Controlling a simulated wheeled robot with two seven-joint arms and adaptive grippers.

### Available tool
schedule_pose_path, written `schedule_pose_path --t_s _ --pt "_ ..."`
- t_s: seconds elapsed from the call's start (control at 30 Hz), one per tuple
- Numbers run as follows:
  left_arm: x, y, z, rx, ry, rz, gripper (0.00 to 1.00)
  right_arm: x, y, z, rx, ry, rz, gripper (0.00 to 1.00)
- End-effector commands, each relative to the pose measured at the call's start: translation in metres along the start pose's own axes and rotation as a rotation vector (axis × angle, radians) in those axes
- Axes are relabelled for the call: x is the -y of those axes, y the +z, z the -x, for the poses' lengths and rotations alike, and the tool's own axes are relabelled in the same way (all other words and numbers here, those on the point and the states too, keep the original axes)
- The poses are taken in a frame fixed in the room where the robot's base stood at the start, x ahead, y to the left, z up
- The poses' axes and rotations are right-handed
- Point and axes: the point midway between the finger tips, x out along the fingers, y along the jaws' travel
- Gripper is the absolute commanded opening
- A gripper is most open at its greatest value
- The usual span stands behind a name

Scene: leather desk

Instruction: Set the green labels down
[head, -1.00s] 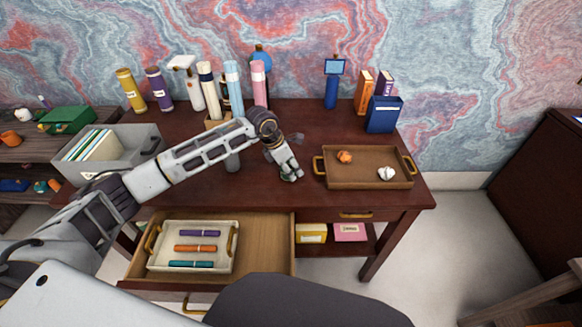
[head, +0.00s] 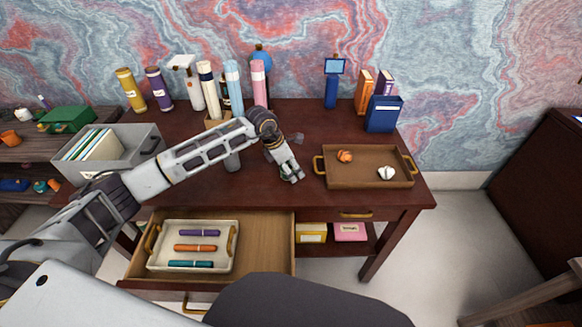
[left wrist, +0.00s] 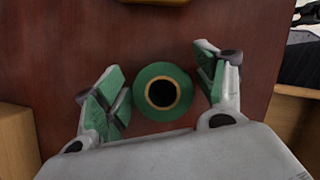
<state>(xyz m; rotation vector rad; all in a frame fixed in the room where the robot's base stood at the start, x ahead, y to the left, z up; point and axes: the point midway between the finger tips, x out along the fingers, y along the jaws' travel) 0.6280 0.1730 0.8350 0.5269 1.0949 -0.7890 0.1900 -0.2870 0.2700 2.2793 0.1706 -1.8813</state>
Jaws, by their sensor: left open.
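The green labels (left wrist: 142,113), a green roll with a dark hole in its middle, show in the left wrist view against the dark red desk top. They appear to rest on the desk, end up. My left gripper (left wrist: 163,88) is open, with one finger on either side of the roll and small gaps between. In the head view my left gripper (head: 292,175) is low over the middle of the desk (head: 250,190), and I cannot make out the roll there. My right gripper is not in view.
A brown tray (head: 345,181) with an orange and a white item stands right of the gripper. A grey file box (head: 140,145) stands at the left. Bottles and books line the back. The open drawer (head: 270,250) below holds a pale tray (head: 190,228) with pens.

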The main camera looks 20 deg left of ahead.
Motion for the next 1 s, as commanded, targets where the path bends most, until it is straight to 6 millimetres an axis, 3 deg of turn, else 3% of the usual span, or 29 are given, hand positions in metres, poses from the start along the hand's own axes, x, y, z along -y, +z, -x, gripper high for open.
schedule_pose_path --t_s 0.17,0.37,1.0 --pt "0.000 0.001 0.003 0.000 0.000 0.000 0.70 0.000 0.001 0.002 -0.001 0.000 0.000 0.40" --pt "-0.001 0.001 0.021 0.001 0.002 -0.001 0.70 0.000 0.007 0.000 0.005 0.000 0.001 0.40" --pt "-0.001 0.001 0.109 0.001 0.002 0.000 0.70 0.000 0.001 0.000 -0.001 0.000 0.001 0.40"
